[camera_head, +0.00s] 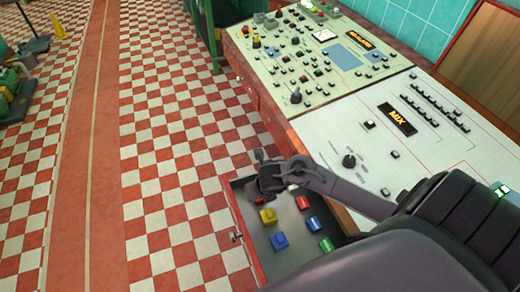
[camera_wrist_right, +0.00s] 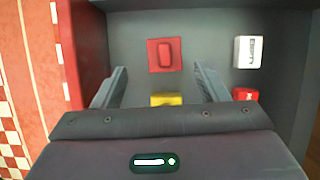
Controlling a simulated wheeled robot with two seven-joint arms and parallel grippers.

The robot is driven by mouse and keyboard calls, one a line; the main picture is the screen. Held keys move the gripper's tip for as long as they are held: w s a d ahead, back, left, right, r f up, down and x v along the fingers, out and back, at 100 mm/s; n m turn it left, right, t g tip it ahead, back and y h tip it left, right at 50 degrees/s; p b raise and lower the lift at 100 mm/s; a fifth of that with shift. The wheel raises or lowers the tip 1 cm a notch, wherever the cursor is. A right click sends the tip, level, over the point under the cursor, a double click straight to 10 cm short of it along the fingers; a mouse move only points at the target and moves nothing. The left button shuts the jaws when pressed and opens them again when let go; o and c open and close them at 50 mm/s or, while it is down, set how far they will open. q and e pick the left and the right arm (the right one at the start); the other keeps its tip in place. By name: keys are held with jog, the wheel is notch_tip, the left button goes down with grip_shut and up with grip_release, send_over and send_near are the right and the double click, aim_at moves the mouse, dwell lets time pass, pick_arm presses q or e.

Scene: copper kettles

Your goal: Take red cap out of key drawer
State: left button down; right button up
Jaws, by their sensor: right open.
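The key drawer (camera_head: 240,222) is pulled open below the console and holds several coloured caps. My right gripper (camera_head: 266,178) is over the far part of the drawer, open and empty. In the right wrist view the red cap (camera_wrist_right: 165,55), square with a raised oval middle, lies on the drawer floor. It shows between and just beyond the fingertips of my right gripper (camera_wrist_right: 159,70), with no visible contact. In the head view the gripper mostly hides this cap. My left gripper is not in view.
A yellow cap (camera_wrist_right: 166,99), a white cap (camera_wrist_right: 248,52) and another red cap (camera_wrist_right: 246,94) lie nearby. Blue (camera_head: 279,241) and green (camera_head: 326,244) caps lie nearer the drawer front. The console (camera_head: 400,130) edges the drawer's right; checkered floor is clear on the left.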

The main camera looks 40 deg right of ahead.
jog(key=x, duration=0.3)
jog(key=shift+w+d+r, duration=0.15)
jog(key=shift+w+d, duration=0.05)
jog(key=x, duration=0.2)
jog(key=shift+w+d+f, duration=0.1)
jog(key=shift+d+f, duration=0.05)
jog(key=shift+f, duration=0.15)
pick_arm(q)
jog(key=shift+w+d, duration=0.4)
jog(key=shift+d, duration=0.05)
pick_arm(e)
jog(key=c, duration=1)
jog(key=shift+c, duration=0.2)
